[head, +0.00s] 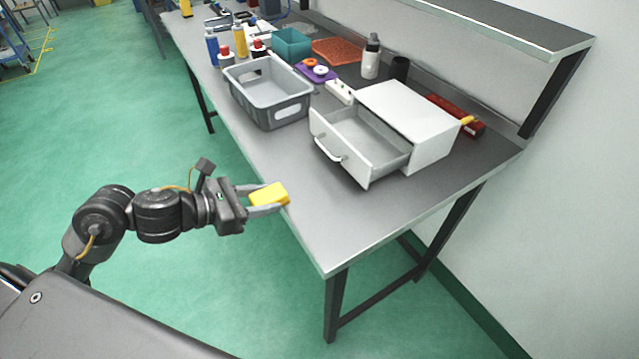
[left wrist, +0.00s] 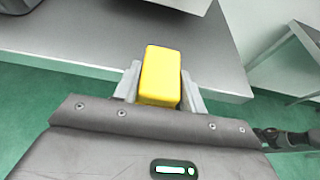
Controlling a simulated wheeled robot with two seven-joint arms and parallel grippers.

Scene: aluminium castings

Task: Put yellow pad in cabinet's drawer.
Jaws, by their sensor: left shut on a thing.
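The yellow pad (head: 269,194) is a small yellow block. My left gripper (head: 267,197) is shut on it, at the near left edge of the table in the head view. In the left wrist view the pad (left wrist: 160,76) sits between the two grey fingers. The white cabinet (head: 412,118) stands on the table, to the right of and beyond the gripper. Its drawer (head: 371,140) is pulled out toward the left and looks empty. My right gripper is not in view.
A grey bin (head: 268,97) stands left of the drawer. Behind are a teal box (head: 291,46), an orange tray (head: 337,51), several bottles and a white bottle (head: 371,58). A shelf (head: 510,25) overhangs the back. The table front (head: 340,222) is clear.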

